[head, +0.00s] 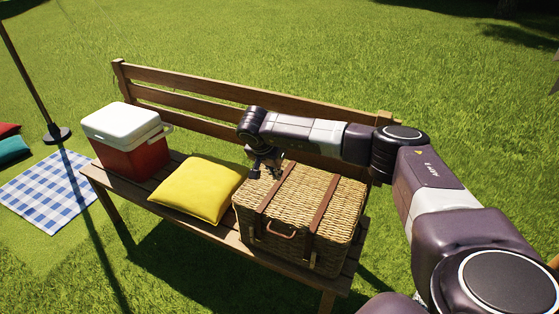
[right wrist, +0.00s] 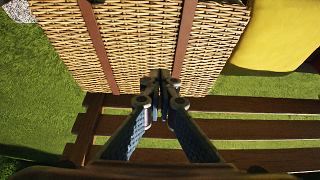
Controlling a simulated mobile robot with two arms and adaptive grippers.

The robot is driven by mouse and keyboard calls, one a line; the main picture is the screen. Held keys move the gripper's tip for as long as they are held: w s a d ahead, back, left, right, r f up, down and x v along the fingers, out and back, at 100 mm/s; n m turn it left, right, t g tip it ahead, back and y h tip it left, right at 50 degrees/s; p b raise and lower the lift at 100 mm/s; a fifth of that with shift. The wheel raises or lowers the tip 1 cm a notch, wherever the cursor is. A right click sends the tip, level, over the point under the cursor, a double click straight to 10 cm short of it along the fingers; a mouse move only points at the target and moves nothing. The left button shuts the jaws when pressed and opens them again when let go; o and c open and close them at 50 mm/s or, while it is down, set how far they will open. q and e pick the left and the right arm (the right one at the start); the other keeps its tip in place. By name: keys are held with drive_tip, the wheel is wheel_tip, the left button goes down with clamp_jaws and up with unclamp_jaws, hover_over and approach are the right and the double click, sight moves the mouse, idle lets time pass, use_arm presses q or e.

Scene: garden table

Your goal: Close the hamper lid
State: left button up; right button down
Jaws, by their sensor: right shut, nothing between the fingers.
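The wicker hamper (head: 300,215) stands on the bench, with two brown leather straps and a front handle. Its lid (head: 315,193) lies flat on top and looks down on the body; I cannot make out a gap. My right gripper (head: 266,172) is at the lid's rear left part, fingers shut and empty. In the right wrist view the shut fingertips (right wrist: 160,76) show in front of the hamper's wicker (right wrist: 130,45), between its two straps. I cannot tell whether they touch it. My left gripper is not in view.
A yellow cushion (head: 200,188) lies on the bench just left of the hamper. A red cooler with a white lid (head: 122,125) stands farther left. A checked blanket (head: 48,190) lies on the grass.

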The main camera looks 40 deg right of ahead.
drive_tip(key=a+f, duration=0.1)
drive_tip(key=f, duration=0.1)
drive_tip(key=s+a+f+b, duration=0.1)
drive_tip(key=f, duration=0.1)
drive_tip(key=a+f+b, duration=0.1)
drive_tip(key=f, duration=0.1)
drive_tip(key=shift+s, duration=0.3)
drive_tip(key=shift+s+a+f, duration=0.15)
drive_tip(key=shift+a+f, duration=0.1)
drive_tip(key=shift+f, duration=0.4)
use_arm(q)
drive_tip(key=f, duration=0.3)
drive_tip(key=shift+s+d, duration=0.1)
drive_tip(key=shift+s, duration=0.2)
use_arm(e)
drive_tip(key=shift+a+f, duration=0.1)
drive_tip(key=shift+f, duration=0.1)
wheel_tip(320, 180, up, 4)
drive_tip(key=p, duration=0.3)
use_arm(q)
drive_tip(key=b, duration=0.3)
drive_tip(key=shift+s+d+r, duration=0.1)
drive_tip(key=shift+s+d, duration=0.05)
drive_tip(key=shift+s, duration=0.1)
use_arm(e)
drive_tip(key=s+a+f, duration=0.3)
drive_tip(key=s+a, duration=0.1)
drive_tip(key=a, duration=0.4)
drive_tip(key=shift+s+a+f, duration=0.2)
drive_tip(key=shift+s+a, duration=0.05)
